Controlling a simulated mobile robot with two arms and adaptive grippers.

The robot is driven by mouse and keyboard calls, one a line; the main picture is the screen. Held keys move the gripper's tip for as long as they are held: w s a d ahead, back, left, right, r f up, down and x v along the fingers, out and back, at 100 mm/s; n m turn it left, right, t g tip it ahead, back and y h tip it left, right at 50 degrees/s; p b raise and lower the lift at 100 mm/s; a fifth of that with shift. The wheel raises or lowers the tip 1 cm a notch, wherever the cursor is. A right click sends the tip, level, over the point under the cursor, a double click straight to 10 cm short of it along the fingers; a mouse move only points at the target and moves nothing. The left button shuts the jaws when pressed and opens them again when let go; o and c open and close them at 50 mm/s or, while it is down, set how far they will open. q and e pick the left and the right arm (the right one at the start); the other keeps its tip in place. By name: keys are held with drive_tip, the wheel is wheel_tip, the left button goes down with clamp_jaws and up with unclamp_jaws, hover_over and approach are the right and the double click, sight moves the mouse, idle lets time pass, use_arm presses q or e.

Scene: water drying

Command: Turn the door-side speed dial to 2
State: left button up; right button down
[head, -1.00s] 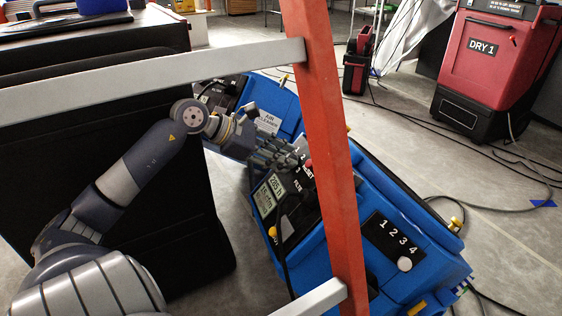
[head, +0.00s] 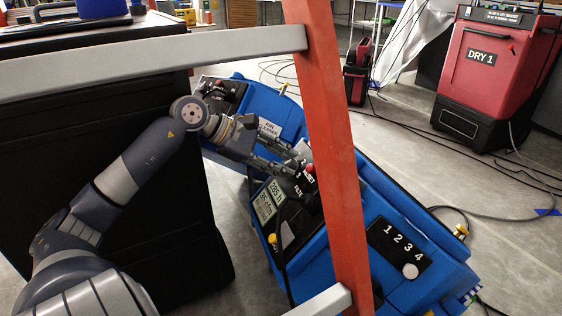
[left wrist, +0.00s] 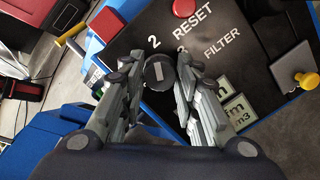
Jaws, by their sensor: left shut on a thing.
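The speed dial (left wrist: 160,73) is a round black knob with a short white mark, on a black panel. In the left wrist view the digit 2 stands beyond it, and a partly covered 3 lies by the right finger. My left gripper (left wrist: 159,60) has one finger on each side of the dial and is shut on it. In the head view this gripper (head: 290,158) reaches over the panel of the nearer blue machine (head: 385,205); the dial cannot be made out there. My right gripper is out of view.
A red button (left wrist: 184,7) and a display (left wrist: 236,112) sit near the dial. An orange ladder rail (head: 335,150) crosses in front of the blue machine. Another blue machine (head: 262,105) stands behind.

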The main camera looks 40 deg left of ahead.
use_arm(q)
drive_tip(key=shift+f, duration=0.1)
drive_tip(key=o, duration=1.1)
drive_tip(key=shift+c, duration=0.2)
drive_tip(key=v, duration=1.2)
